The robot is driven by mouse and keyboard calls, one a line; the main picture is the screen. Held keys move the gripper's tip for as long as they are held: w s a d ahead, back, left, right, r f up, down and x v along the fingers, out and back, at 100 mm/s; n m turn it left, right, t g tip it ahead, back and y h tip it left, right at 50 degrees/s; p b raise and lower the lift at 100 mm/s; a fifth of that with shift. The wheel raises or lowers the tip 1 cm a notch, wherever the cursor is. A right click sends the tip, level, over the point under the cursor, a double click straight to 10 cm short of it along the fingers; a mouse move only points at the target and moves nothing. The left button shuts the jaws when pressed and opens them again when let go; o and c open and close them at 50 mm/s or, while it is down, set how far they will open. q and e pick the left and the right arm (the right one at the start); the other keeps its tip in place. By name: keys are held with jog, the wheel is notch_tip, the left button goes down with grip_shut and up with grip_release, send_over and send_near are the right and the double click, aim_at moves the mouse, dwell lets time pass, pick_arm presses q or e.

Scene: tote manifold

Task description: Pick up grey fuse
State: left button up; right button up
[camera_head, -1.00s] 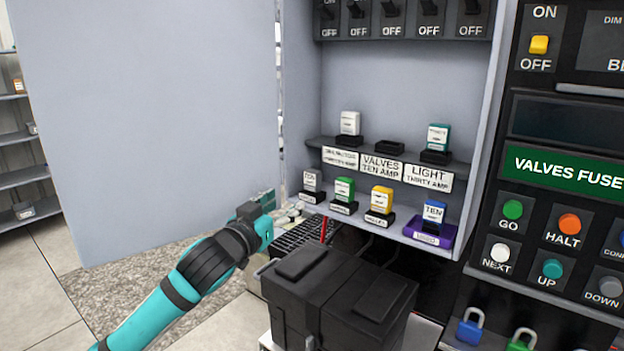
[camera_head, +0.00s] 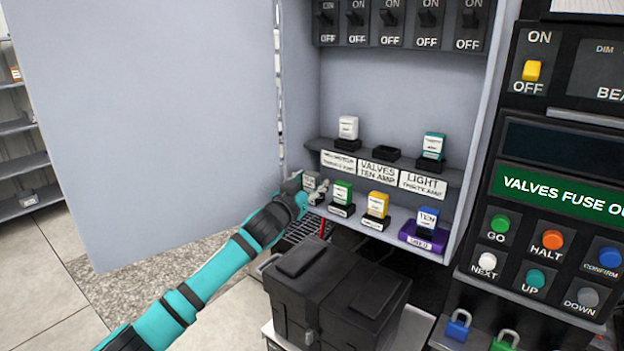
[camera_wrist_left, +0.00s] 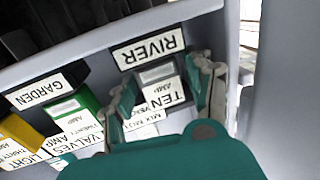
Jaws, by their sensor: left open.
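The grey fuse (camera_head: 310,180) stands at the left end of the lower shelf in the cabinet, partly hidden by my left gripper (camera_head: 314,192). In the left wrist view the grey fuse (camera_wrist_left: 160,75), with a white label reading TEN, sits between the two spread fingers of my left gripper (camera_wrist_left: 165,92), by a RIVER label. The fingers are open on either side of it. I cannot tell whether they touch it. My right gripper is not in view.
Right of it on the shelf stand a green fuse (camera_head: 342,192), a yellow fuse (camera_head: 378,205) and a blue fuse (camera_head: 427,219) in a purple holder. A white fuse (camera_head: 348,127) and a teal fuse (camera_head: 433,145) stand above. A black box (camera_head: 340,290) is in front.

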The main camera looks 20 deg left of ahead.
pick_arm(q)
jog(key=shift+w+d, duration=0.1)
jog(key=shift+w, duration=0.2)
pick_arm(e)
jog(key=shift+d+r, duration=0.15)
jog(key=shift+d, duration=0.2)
pick_arm(q)
jog(key=c, duration=1)
